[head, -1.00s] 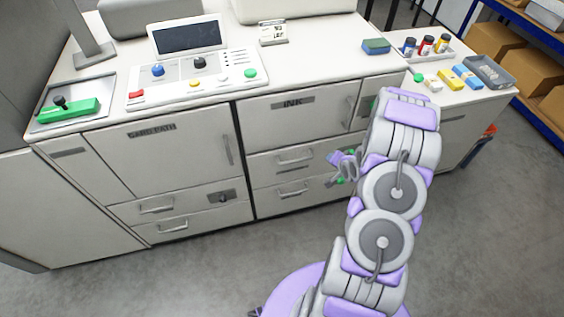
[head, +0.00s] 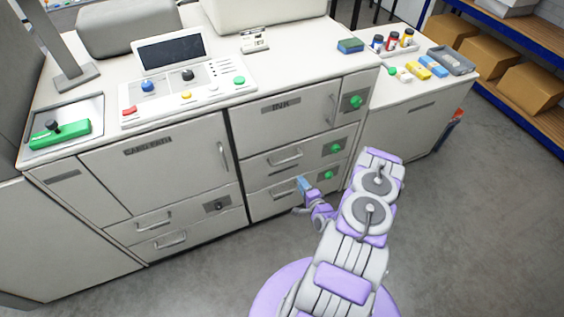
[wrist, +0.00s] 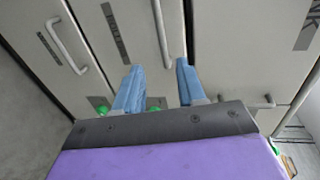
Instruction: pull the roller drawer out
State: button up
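Below the INK panel (head: 285,107) are two drawers, an upper drawer (head: 262,162) and a lower drawer (head: 262,205), each with a bar handle and a green knob at right. Both look closed. In the wrist view my gripper (wrist: 157,75) is open, with two blue fingers apart and nothing held. A bar handle (wrist: 160,32) shows ahead, in line with the gap between the fingers; contact is not visible.
A CARD PATH door (head: 160,165) and two more drawers are at left. A control panel (head: 188,88) and green-handled tool (head: 60,133) are on top. A side counter (head: 405,125) with bottles stands right. Bare grey floor (head: 450,240) is open in front.

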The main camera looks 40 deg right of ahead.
aim_at(285, 161)
jog(key=b+x, duration=0.3)
jog(key=x, duration=1.4)
jog(key=shift+a, duration=0.15)
grip_shut()
jog(key=shift+s+f, duration=0.1)
